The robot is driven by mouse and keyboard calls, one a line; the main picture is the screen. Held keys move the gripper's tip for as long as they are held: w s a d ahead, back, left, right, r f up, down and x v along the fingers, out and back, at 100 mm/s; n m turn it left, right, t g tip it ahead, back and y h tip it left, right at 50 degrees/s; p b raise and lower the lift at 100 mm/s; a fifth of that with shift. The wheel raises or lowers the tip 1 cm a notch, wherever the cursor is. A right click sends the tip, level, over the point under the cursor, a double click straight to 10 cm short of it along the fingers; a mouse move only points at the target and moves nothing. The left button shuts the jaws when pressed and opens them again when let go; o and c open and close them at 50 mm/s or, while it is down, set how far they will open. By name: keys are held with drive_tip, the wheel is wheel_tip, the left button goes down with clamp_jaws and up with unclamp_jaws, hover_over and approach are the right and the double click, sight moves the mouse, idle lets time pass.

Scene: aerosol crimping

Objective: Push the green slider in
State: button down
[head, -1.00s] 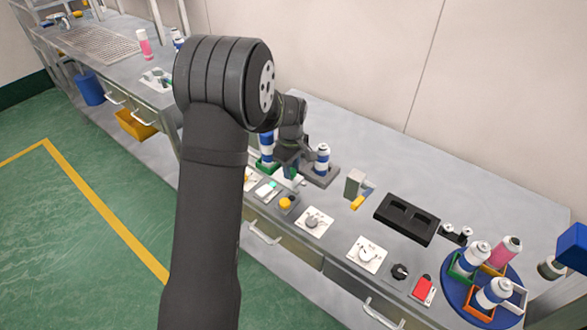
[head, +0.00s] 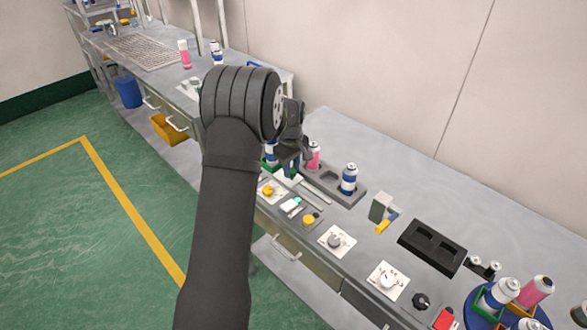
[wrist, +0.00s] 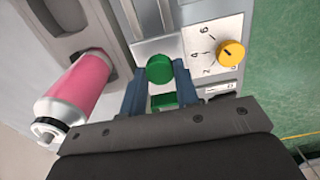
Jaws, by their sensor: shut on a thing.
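The green slider shows in the wrist view as a round green knob (wrist: 160,69) at the end of a grey track. A green block (wrist: 163,102) lies just below the knob, between my fingers. My gripper (wrist: 158,88) has its blue fingers on either side of the green slider and is shut on it. In the head view my gripper (head: 287,172) is low over the bench panel, left of the grey can tray (head: 331,179). My arm and gripper hide most of the slider there.
A pink can (head: 313,155) stands in the tray close to my gripper; it also shows in the wrist view (wrist: 80,88). A blue-and-white can (head: 349,178) stands farther right. A yellow dial (wrist: 231,53) sits beside the track. The bench behind the tray is clear.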

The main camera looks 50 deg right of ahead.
drive_tip(key=c, duration=1.1)
unclamp_jaws()
drive_tip(key=shift+w, duration=0.25)
wheel_tip(320, 180, up, 17)
drive_tip(key=shift+r, duration=0.2)
drive_tip(key=shift+f, duration=0.1)
wheel_tip(320, 180, down, 17)
drive_tip(key=shift+s+f, duration=0.1)
drive_tip(key=shift+f, duration=0.05)
